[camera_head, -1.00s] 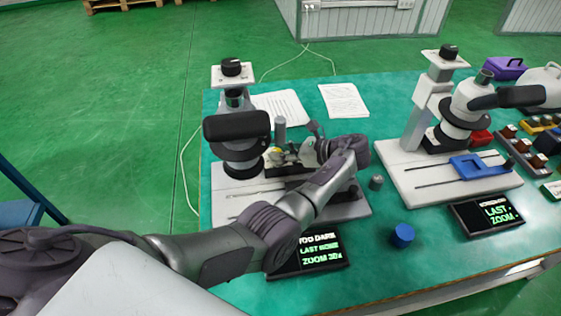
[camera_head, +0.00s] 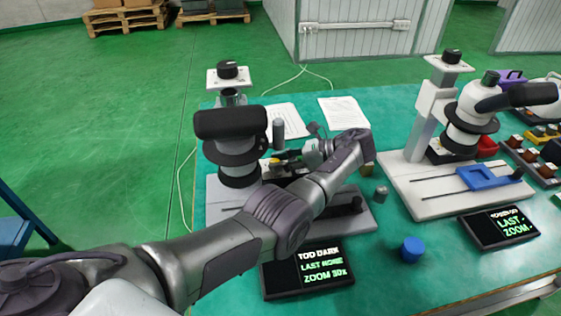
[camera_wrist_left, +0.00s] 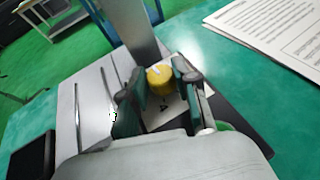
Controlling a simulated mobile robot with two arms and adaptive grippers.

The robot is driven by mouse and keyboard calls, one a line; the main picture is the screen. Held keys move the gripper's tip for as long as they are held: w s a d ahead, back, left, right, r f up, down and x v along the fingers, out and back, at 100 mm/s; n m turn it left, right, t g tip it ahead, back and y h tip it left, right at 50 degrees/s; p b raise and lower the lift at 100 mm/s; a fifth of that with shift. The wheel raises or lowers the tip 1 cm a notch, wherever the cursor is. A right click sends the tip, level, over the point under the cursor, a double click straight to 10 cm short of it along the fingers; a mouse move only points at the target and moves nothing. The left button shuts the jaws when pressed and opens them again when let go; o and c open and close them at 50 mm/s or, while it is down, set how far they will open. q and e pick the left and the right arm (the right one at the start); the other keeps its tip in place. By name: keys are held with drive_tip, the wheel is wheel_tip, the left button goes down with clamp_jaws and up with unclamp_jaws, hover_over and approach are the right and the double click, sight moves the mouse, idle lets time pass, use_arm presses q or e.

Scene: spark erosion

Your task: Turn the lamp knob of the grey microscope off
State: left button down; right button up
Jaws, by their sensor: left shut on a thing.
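The left microscope (camera_head: 231,150), with a dark head and a pale grey base (camera_head: 222,212), stands at the left of the green table. A yellow knob with a pale pointer mark (camera_wrist_left: 160,80) is beside its column in the left wrist view. My left gripper (camera_head: 280,160) reaches in low beside the column. Its fingers are shut on the knob, one on each side, in the left wrist view. In the head view the microscope and my arm hide most of the knob. The screen (camera_head: 307,268) in front reads "TOO DARK", "LAST NONE" and a zoom line. My right gripper is not in view.
A second, pale microscope (camera_head: 465,125) with a blue piece (camera_head: 482,177) on its base stands to the right, with its own screen (camera_head: 500,227). A blue cylinder (camera_head: 413,249) and a small grey one (camera_head: 381,194) stand between. Papers (camera_head: 343,112) lie behind.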

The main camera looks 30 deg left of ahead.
use_arm(q)
drive_tip(key=c, duration=0.8)
unclamp_jaws()
drive_tip(key=shift+f, duration=0.1)
drive_tip(key=shift+c, duration=0.2)
drive_tip(key=shift+r, duration=0.65)
wheel_tip(320, 180, up, 9)
drive_tip(key=shift+f, duration=0.1)
